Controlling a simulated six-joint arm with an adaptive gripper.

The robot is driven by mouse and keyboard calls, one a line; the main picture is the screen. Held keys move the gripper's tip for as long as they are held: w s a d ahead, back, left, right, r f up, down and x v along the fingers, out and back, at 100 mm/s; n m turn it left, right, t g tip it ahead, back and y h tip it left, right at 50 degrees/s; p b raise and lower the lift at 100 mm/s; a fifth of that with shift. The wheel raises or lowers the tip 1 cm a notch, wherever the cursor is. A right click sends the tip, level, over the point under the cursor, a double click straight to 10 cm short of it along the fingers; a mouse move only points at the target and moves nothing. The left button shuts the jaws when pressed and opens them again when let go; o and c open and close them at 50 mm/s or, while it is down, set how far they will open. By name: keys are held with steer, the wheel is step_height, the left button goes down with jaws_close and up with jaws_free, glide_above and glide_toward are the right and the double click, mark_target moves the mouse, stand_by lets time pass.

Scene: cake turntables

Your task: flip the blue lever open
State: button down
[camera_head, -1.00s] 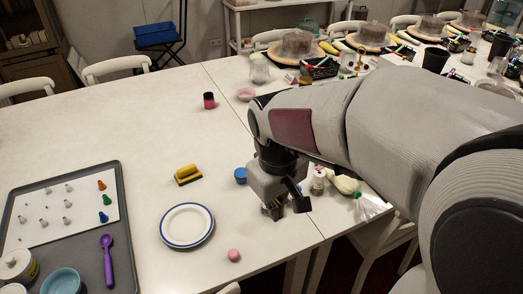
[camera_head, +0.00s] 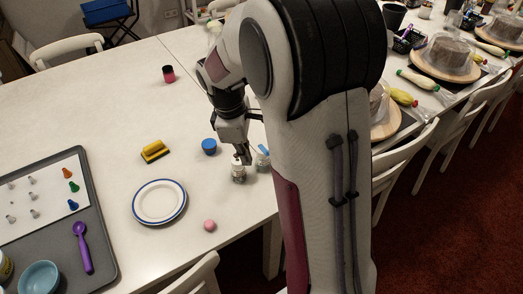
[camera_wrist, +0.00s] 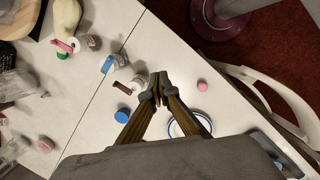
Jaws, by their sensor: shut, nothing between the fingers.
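The blue lever (camera_wrist: 107,64) is a small flat tab on a pale jar (camera_wrist: 119,61) left of my fingers in the wrist view. In the head view the blue lever (camera_head: 263,150) shows just right of my gripper, partly beside my arm. I cannot tell the lever's exact angle. My gripper (camera_wrist: 158,88) is shut and empty, pointing down. In the head view my gripper (camera_head: 243,159) is over or beside another small jar (camera_head: 238,174). This jar has a dark red lever (camera_wrist: 122,88) in the wrist view. My fingers appear apart from the blue lever.
A third jar (camera_wrist: 88,42) with a pink lever (camera_wrist: 62,46) stands farther left. The table between plate and sponge is clear.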

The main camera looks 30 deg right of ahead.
mark_target(264, 149)
steer(key=w+d+n+h, duration=0.1)
steer(key=w+d+n, duration=0.2)
steer(key=w+n, duration=0.3)
steer(key=shift+n+t, duration=0.3)
steer(key=shift+n, duration=1.5)
steer(key=shift+d, duration=0.1)
steer(key=shift+f, duration=0.2)
steer(key=w+d+f, duration=0.1)
steer(key=d+f, duration=0.5)
steer(key=f, duration=0.3)
steer(key=shift+d+f, duration=0.15)
steer(key=shift+f, duration=0.05)
